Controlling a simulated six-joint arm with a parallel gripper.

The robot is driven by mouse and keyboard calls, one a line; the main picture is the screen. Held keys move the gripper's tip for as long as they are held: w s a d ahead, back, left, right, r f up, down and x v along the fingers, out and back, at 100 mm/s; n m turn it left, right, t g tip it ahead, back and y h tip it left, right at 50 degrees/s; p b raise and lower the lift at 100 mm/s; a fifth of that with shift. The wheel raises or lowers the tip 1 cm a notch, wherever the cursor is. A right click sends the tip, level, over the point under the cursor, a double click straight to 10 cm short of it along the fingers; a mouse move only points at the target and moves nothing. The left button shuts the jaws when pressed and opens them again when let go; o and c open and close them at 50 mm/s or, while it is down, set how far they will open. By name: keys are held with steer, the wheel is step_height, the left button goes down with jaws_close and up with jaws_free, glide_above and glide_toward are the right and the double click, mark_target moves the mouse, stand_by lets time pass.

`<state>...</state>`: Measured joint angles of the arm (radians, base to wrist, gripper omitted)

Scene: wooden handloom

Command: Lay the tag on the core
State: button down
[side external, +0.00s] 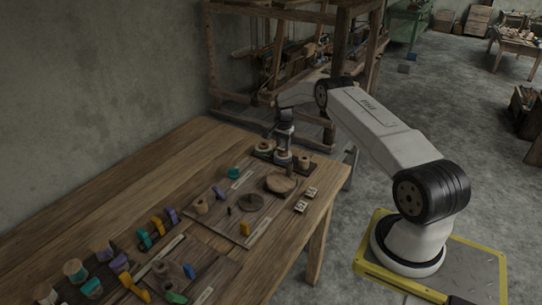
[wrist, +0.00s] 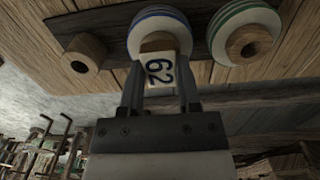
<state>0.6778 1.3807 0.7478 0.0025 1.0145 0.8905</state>
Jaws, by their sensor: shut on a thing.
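In the wrist view my gripper (wrist: 160,88) is shut on a cream tag (wrist: 159,70) marked with a black "62". The tag is over the front part of a white disc with blue stripes (wrist: 143,24). The wooden core (wrist: 157,41) of that disc shows just beyond the tag's far edge and is partly covered. I cannot tell whether tag and core touch. In the side view my gripper (side external: 284,158) points down over the dark rack at the far end of the table; the held tag is too small to make out there.
A green-striped disc with a wooden core (wrist: 248,43) stands to the right on the rack. A bare wooden core (wrist: 84,52) stands to the left. Two pale marked pieces (side external: 306,198) lie near the table edge. Spools and coloured pieces crowd the near table (side external: 105,160).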

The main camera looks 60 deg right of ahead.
mark_target(283, 146)
steer(key=shift+f, duration=0.25)
steer(key=shift+c, duration=1.6)
jaws_free()
steer(key=shift+r, duration=0.15)
step_height(283, 146, up, 13)
